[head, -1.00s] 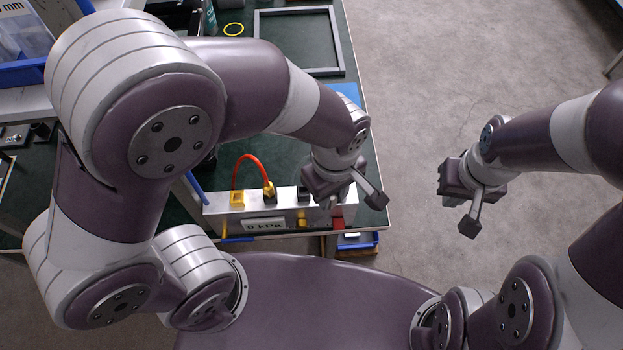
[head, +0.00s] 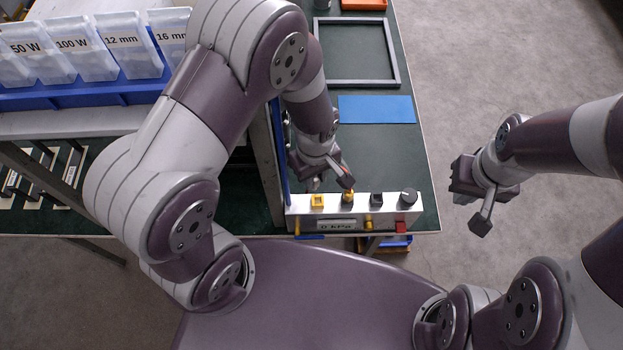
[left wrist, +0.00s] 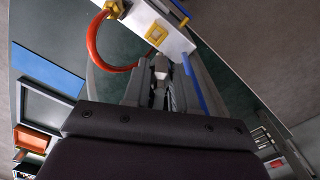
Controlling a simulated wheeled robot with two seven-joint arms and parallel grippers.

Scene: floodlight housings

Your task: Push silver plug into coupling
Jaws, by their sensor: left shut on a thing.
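My left gripper (head: 331,182) is shut on the silver plug (left wrist: 161,68), which shows between its fingers in the left wrist view. The yellow square coupling (head: 317,200) is on the left of the box top; it also shows in the left wrist view (left wrist: 156,34), just beyond the plug and apart from it, its middle open. An orange hose (left wrist: 94,42) loops from a gold fitting (head: 348,195) back behind my left fingers; its near end is hidden. In the head view my left gripper hides the plug. My right gripper (head: 472,212) hangs off the table's right side, its opening unclear.
A blue upright bar (left wrist: 195,85) stands close to my left fingers. A blue mat (head: 377,109) and grey frame (head: 395,68) lie behind.

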